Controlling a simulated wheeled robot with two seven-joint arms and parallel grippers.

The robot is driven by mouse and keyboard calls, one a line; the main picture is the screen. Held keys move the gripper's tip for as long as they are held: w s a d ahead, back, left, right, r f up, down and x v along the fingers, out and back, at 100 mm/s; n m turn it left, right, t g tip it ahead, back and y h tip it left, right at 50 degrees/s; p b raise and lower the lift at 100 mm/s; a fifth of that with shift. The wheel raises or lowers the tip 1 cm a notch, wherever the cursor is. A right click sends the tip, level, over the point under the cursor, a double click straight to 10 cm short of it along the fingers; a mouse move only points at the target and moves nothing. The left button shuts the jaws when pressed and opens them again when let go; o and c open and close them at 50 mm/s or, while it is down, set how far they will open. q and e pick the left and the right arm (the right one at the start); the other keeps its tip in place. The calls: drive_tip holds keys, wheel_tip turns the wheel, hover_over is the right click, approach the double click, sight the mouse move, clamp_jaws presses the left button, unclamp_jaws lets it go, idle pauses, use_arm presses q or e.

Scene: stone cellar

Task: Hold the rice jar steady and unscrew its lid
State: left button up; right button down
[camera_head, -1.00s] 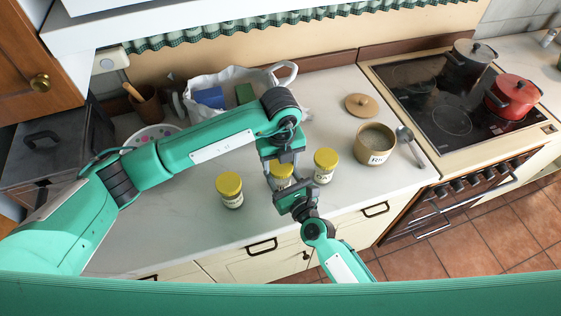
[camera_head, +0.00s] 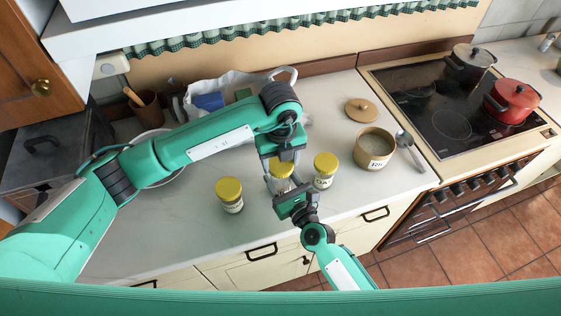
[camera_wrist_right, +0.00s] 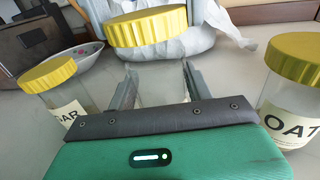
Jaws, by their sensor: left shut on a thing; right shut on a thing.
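The jar between my grippers, taken as the rice jar, stands on the counter with a yellow lid (camera_head: 282,170); its label is hidden. In the right wrist view its yellow lid (camera_wrist_right: 147,26) is above a clear glass body (camera_wrist_right: 160,85). My left gripper (camera_head: 283,164) comes down from above and is shut at the lid; its exact contact is hard to see. My right gripper (camera_head: 290,196) is shut on the jar's body from the front, and its grey fingers (camera_wrist_right: 159,88) flank the glass in the right wrist view.
Yellow-lidded jars stand close on both sides: a left jar (camera_head: 230,195) labelled "...GAR" and a right jar (camera_head: 325,168) labelled "OAT...". An open tan pot (camera_head: 362,157), a wooden lid (camera_head: 361,109) and a spoon (camera_head: 410,150) lie right. A white bag (camera_head: 240,80) stands behind.

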sight(280, 164)
use_arm(q)
drive_tip(key=shift+r, duration=1.55)
use_arm(e)
drive_tip(key=c, duration=0.5)
unclamp_jaws()
use_arm(q)
drive_tip(key=shift+f, duration=0.1)
use_arm(e)
drive_tip(key=shift+s, duration=0.1)
use_arm(q)
wheel_tip(280, 164, down, 3)
drive_tip(key=b, duration=0.3)
use_arm(e)
drive_tip(key=v, duration=1)
drive_tip(key=shift+s+d+f, duration=0.2)
use_arm(q)
drive_tip(key=shift+f, duration=0.2)
use_arm(e)
drive_tip(key=shift+s+d+r, duration=0.1)
drive_tip(key=shift+s+d, duration=0.2)
drive_tip(key=shift+s, duration=0.3)
